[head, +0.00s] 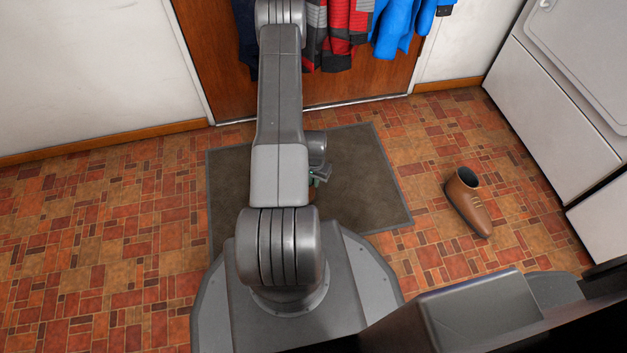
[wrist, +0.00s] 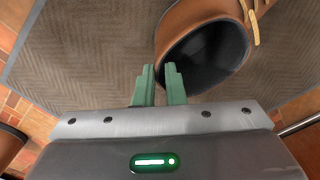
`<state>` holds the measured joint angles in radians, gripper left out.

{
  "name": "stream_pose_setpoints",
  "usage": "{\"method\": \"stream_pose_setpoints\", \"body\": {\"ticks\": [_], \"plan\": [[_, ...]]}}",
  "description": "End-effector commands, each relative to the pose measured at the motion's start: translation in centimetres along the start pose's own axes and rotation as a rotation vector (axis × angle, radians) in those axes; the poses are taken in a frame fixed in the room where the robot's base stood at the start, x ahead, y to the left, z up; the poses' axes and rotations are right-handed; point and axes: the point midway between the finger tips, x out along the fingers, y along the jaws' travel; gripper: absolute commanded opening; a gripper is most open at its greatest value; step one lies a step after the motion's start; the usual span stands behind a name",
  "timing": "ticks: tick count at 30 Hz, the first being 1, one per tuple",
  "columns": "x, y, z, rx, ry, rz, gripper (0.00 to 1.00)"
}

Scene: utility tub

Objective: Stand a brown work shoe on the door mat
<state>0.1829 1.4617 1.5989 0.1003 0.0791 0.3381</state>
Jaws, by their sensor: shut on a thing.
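My gripper (wrist: 160,85) is shut on the rim of a brown work shoe (wrist: 185,32), with a green finger on each side of the shoe's wall. The shoe's dark opening faces the wrist camera, and its tan lace shows at the top. The door mat (wrist: 80,50) lies beneath it; I cannot tell whether the sole touches the mat. In the head view the grey-brown mat (head: 365,185) is partly covered by my arm, which hides most of the gripper and held shoe. Another brown shoe (head: 468,203) stands upright on the tiles right of the mat.
White appliances (head: 560,110) stand along the right side. A wooden door (head: 215,60) with hanging red and blue clothes (head: 400,28) is behind the mat. The right part of the mat is bare, and the tiled floor to the left is clear.

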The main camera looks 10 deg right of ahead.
Motion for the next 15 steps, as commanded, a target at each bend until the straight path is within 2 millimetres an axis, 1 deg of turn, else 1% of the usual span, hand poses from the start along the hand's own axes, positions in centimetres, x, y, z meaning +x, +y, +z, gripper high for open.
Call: {"method": "stream_pose_setpoints", "body": {"ticks": [1, 2, 3, 5, 15], "plan": [[0.30, 0.00, -0.01, 0.000, 0.000, 0.000, 0.00], [0.23, 0.00, 0.00, 0.000, 0.000, 0.000, 0.14], [0.17, 0.01, 0.01, 0.000, 0.000, 0.000, 0.22], [0.16, 0.00, 0.01, 0.000, 0.000, 0.000, 0.32], [-0.13, 0.00, 0.01, 0.000, 0.000, 0.000, 0.32]]}}
